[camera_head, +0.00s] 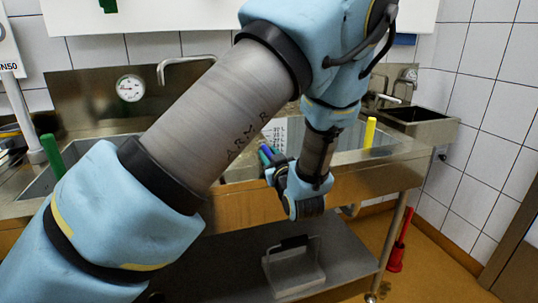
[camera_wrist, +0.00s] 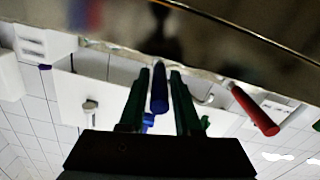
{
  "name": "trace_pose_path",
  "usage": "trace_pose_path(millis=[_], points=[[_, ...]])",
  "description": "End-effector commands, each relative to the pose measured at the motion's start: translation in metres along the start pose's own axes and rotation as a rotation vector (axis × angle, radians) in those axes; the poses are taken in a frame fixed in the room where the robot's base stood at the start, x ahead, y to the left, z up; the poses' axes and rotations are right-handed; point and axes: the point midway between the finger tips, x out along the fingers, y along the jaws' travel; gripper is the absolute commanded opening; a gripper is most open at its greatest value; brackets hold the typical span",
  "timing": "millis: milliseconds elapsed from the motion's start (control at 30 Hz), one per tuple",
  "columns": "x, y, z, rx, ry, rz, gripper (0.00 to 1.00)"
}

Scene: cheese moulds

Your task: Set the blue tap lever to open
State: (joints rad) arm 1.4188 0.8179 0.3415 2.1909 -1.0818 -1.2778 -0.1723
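The blue tap lever (camera_wrist: 159,88) shows in the wrist view as a short blue bar between the two green fingers of my gripper (camera_wrist: 160,74). A narrow gap seems to show on each side of it, so the fingers look open around the lever and not clamped. In the head view my gripper (camera_head: 268,154) is at the front edge of the steel sink bench (camera_head: 350,158), with small blue and green parts at its tip. My arm hides much of the bench, and the lever's set position cannot be told.
A red lever (camera_wrist: 255,110) stands to the right in the wrist view. A yellow lever (camera_head: 370,132) and a green lever (camera_head: 52,157) rise from the bench. A round gauge (camera_head: 130,88) and a faucet (camera_head: 185,62) are behind.

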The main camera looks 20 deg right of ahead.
Motion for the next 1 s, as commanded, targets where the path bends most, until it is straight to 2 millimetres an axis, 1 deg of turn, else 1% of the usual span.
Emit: trace_pose_path(millis=[33, 200, 267, 1000], points=[[-0.0001, 0.0, -0.0001, 0.0, 0.0, 0.0, 0.25], [-0.0001, -0.0001, -0.0001, 0.0, 0.0, 0.0, 0.06], [-0.0002, -0.0001, -0.0001, 0.0, 0.0, 0.0, 0.0], [-0.0002, -0.0005, 0.0, 0.0, 0.0, -0.001, 0.0]])
